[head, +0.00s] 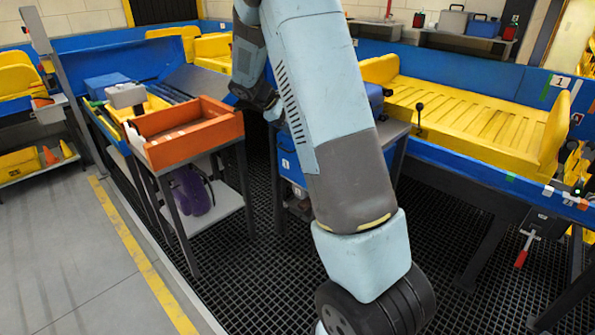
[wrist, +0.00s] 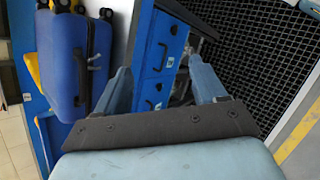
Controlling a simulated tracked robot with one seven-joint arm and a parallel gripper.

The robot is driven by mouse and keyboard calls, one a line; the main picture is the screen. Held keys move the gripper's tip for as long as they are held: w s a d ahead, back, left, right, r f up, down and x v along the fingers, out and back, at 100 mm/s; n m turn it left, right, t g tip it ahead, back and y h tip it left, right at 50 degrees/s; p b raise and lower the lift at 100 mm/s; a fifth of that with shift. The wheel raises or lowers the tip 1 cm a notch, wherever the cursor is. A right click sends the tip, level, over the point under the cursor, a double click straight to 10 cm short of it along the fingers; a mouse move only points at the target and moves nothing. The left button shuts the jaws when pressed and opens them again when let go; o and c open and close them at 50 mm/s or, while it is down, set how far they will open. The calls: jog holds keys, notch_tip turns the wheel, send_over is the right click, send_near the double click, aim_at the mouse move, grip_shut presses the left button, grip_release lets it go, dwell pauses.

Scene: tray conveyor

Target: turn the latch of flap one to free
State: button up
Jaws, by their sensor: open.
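My gripper (wrist: 163,78) is open and empty in the wrist view, its two blue-grey fingers apart. I cannot make out its fingertips in the head view. A red-handled lever (head: 522,250) hangs below the blue conveyor side at the right of the head view, under a small pale plate. A white sign "1" (head: 561,82) is on the blue wall above it, behind the yellow tray (head: 480,110). I cannot tell which of these is flap one's latch. The gripper touches neither lever.
An orange crate (head: 190,130) stands on a grey table at the left, with a purple item on its lower shelf. Blue fronts with black handles (wrist: 160,52) and a blue case (wrist: 75,65) lie ahead of the fingers. The floor (head: 240,260) is black grating.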

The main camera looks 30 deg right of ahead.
jog(key=w+f+n+t+h, duration=0.25)
jog(key=w+f+n, duration=0.3)
jog(key=f, duration=0.65)
jog(key=w+d+f+n+t+h, duration=0.1)
jog(key=w+f+n+t+h, duration=0.2)
jog(key=w+f, duration=0.65)
jog(key=w+f+n+t+h, duration=0.1)
jog(key=w+f+n+h, duration=0.4)
jog(key=f, duration=1)
jog(key=w+d+y, duration=0.2)
jog(key=w+d, duration=0.1)
jog(key=d, duration=0.9)
jog(key=shift+d+n, duration=0.3)
jog(key=shift+n, duration=0.05)
jog(key=shift+f+y, duration=0.1)
jog(key=shift+y, duration=0.15)
